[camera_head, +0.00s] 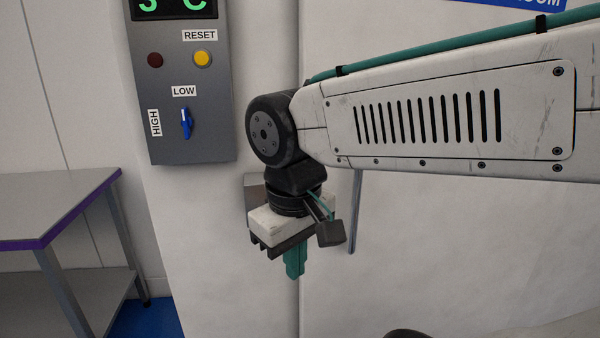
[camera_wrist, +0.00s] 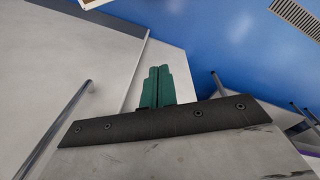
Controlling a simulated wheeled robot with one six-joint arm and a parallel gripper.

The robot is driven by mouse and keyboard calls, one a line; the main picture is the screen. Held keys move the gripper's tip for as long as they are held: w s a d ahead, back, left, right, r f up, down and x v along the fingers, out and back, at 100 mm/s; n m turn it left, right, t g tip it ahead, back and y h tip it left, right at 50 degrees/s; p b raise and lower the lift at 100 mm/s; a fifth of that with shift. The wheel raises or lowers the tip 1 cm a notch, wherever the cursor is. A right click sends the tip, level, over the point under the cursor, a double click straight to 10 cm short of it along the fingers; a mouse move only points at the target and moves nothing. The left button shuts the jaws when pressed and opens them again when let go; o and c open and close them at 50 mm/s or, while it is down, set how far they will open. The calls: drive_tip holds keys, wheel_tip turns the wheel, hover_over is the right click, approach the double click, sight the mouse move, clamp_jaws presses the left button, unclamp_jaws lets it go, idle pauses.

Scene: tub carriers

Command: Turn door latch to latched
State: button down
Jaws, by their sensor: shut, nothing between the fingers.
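My gripper (camera_head: 294,268) points down in front of the white door, close to its vertical seam (camera_head: 299,312). Its green fingers are together with nothing between them, and they also show in the wrist view (camera_wrist: 158,78). A grey metal plate (camera_head: 252,190) on the wall is partly hidden behind my wrist; it may be part of the door latch. The latch lever itself is hidden or cannot be made out, so I cannot tell its position. A vertical metal door handle (camera_head: 355,212) stands right of my gripper. A metal bar (camera_wrist: 62,125) shows at left in the wrist view.
A grey control panel (camera_head: 188,100) with a blue switch (camera_head: 186,123) and a yellow reset button (camera_head: 203,58) hangs up and left of my gripper. A metal table (camera_head: 60,195) stands at the left. Blue floor (camera_wrist: 220,50) is open in the wrist view.

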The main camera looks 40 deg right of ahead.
drive_tip(key=w+d+r+m+g+h, duration=0.25)
drive_tip(key=w+r+h, duration=0.25)
drive_tip(key=w, duration=0.6)
drive_tip(key=w+d+r+m+g+h, duration=0.1)
drive_tip(key=w+r+m+g+h, duration=0.3)
drive_tip(key=w, duration=0.8)
drive_tip(key=s+d+f, duration=0.1)
drive_tip(key=d+f, duration=0.1)
drive_tip(key=d, duration=0.1)
drive_tip(key=s+d+f+n+t, duration=0.1)
drive_tip(key=d+f, duration=0.1)
drive_tip(key=d, duration=0.1)
drive_tip(key=s+d+f+t, duration=0.1)
drive_tip(key=d+f, duration=0.1)
drive_tip(key=d, duration=0.2)
drive_tip(key=shift+s+f+h, duration=0.2)
drive_tip(key=shift+s+h, duration=0.1)
drive_tip(key=shift+s, duration=0.1)
